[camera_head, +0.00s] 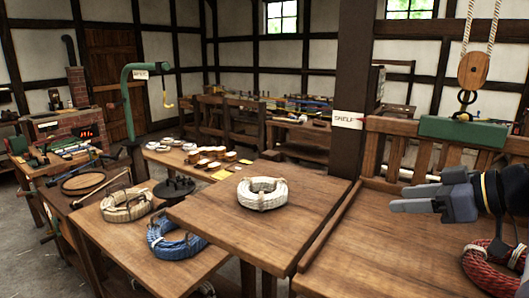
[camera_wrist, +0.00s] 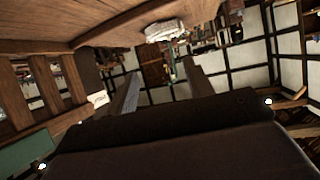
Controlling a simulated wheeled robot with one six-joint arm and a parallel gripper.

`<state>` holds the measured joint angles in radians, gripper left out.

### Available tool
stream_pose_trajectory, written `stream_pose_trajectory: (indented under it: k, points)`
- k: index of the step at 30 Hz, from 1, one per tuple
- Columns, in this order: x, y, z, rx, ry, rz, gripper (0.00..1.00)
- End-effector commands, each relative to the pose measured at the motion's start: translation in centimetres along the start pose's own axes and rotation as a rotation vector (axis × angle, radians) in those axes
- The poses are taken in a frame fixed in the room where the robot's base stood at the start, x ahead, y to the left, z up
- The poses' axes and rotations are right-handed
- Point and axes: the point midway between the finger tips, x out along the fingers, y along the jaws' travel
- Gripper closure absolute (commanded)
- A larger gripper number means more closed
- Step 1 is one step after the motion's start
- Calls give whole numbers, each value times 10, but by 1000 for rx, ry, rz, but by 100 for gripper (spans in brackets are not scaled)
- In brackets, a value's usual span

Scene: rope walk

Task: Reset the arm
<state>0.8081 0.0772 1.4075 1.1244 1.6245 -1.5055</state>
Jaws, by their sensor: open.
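My gripper (camera_head: 418,198) is at the right of the head view, above the wooden table on that side. Its grey fingers point left and are apart, with nothing between them. The fingers also show in the wrist view (camera_wrist: 160,95), dark and spread, with only the far room between them. The wrist view is strongly tilted. The rest of my arm runs out of the right edge of the head view.
A white rope coil (camera_head: 262,193) lies on the middle table. A beige coil (camera_head: 127,204) and a blue coil (camera_head: 175,240) lie left of it. A red coil (camera_head: 492,268) lies below my arm. A dark post (camera_head: 352,90) and a pulley (camera_head: 473,70) with a green block stand behind.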

Motion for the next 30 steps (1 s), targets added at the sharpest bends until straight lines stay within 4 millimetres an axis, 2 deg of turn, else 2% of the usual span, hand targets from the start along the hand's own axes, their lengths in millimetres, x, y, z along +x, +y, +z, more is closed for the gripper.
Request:
stream_pose_trajectory:
  k: [1, 6, 12, 18, 30]
  points:
    - [5, 0, 11, 9, 0, -4, 51]
    - [18, 0, 38, 9, -1, -3, 51]
    - [30, 0, 62, 8, -1, -1, 51]
    - [34, 0, 72, 5, -1, 0, 51]
    - [34, -1, 72, 8, -6, 2, 51]
